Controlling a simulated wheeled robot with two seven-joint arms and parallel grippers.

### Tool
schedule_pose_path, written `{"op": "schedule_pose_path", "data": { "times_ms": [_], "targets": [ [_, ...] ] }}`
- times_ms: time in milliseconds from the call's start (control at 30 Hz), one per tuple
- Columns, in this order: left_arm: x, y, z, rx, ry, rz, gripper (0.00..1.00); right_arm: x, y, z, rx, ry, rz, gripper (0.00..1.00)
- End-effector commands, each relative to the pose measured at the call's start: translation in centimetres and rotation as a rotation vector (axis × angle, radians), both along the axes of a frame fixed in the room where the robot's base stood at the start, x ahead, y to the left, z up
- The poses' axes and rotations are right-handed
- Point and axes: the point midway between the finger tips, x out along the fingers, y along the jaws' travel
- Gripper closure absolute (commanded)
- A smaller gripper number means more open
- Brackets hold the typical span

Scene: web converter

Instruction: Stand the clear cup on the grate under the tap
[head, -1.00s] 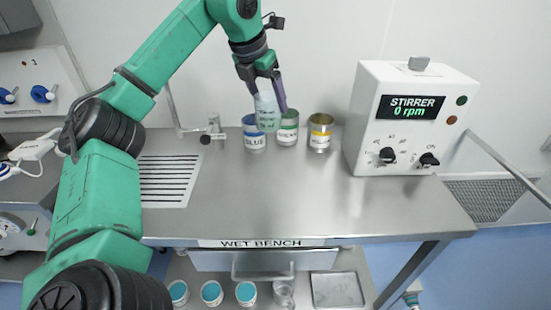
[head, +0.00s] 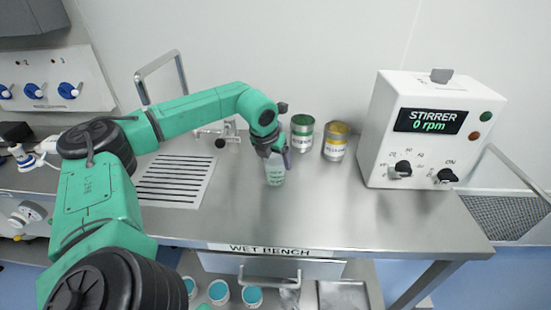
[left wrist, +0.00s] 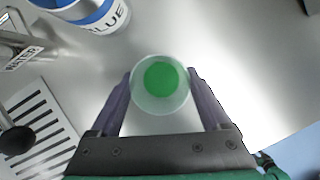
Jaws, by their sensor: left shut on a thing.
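The clear cup (head: 275,173) is upright in my left gripper (head: 274,153), with markings on its side. In the left wrist view the cup (left wrist: 142,98) sits between the two fingers, with green showing inside it. I cannot tell whether its base touches the bench. The slotted grate (head: 172,181) lies on the bench to the left of the cup; part of the grate (left wrist: 38,125) shows in the left wrist view. My right gripper is out of view.
The green-labelled can (head: 302,133) and yellow-labelled can (head: 336,142) stand behind the cup. The blue-labelled can (left wrist: 90,14) shows in the left wrist view. The white stirrer box (head: 425,130) stands at the right. The bench (head: 320,205) is clear in front.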

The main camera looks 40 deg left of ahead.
Motion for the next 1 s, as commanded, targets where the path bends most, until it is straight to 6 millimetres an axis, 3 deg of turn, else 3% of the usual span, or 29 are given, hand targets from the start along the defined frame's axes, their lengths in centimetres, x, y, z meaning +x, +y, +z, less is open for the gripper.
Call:
{"op": "schedule_pose_path", "data": {
  "times_ms": [300,333,367,400,767,1000],
  "targets": [
    [0.0,0.0,-0.6,-0.001,-0.001,0.0,0.75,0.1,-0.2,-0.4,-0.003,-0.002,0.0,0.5],
    [0.0,0.0,-0.5,0.0,-0.001,0.0,0.15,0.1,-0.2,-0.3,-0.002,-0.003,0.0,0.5],
    [0.0,0.0,-0.4,0.001,-0.001,-0.001,0.04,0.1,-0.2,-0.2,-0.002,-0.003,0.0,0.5],
    [0.0,0.0,-0.4,0.001,-0.001,-0.001,0.0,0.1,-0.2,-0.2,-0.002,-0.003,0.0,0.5],
    [-0.2,-0.1,0.6,0.0,-0.002,-0.001,0.0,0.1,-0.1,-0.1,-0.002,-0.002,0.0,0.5],
    [-2.1,-0.6,5.2,0.0,-0.005,-0.002,0.0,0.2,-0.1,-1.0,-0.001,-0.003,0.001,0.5]
  ]
}}
